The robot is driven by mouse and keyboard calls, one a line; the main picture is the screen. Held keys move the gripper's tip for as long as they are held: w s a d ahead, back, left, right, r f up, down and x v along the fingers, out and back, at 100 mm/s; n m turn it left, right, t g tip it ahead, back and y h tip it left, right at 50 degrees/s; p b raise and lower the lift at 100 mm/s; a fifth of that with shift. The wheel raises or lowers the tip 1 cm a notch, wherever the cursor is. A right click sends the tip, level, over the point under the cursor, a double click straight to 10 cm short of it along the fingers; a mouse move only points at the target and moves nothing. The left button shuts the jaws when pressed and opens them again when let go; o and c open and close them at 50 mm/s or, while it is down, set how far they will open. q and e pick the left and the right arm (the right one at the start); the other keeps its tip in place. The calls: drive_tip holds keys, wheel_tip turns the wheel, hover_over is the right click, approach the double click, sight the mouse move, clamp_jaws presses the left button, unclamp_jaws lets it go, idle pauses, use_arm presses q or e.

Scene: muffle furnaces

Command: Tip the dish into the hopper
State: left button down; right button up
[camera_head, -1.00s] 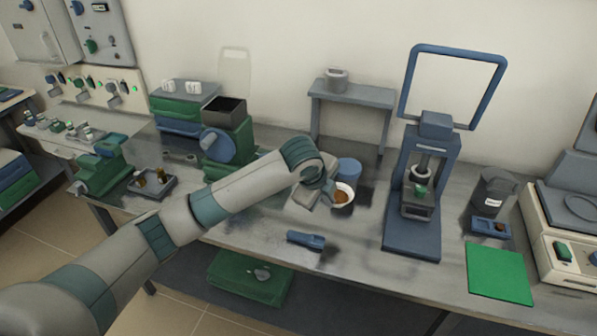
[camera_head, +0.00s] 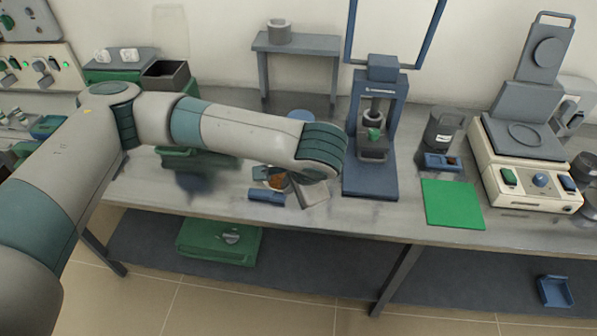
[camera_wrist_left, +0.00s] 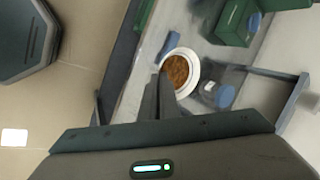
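The dish (camera_head: 276,181) is a small white bowl with brown granules, partly hidden by my left arm in the head view. The dish in the left wrist view (camera_wrist_left: 181,70) shows its whole round mouth, with the granules inside. My left gripper (camera_head: 290,184) is shut on its rim; the narrow dark fingers (camera_wrist_left: 160,88) meet its edge in the wrist view. Whether it is clear of the bench is hard to tell. My right gripper is out of view.
A blue tool (camera_head: 266,197) lies by the bench's front edge. A blue-lidded jar (camera_head: 301,115) stands behind my left arm. The blue press (camera_head: 372,180) is to the right, then a green mat (camera_head: 452,204). A small grey shelf (camera_head: 296,43) stands at the back.

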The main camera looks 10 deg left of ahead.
use_arm(q)
drive_tip(key=s+a+r+n+g+y, duration=0.2)
drive_tip(key=s+a+n+g, duration=0.2)
drive_tip(key=s+a+n, duration=0.5)
drive_tip(key=a+n, duration=0.2)
drive_tip(key=a, duration=0.2)
drive_tip(key=shift+s+r+g+y, duration=0.15)
drive_tip(key=shift+r+g+y, duration=0.15)
drive_tip(key=shift+g, duration=0.1)
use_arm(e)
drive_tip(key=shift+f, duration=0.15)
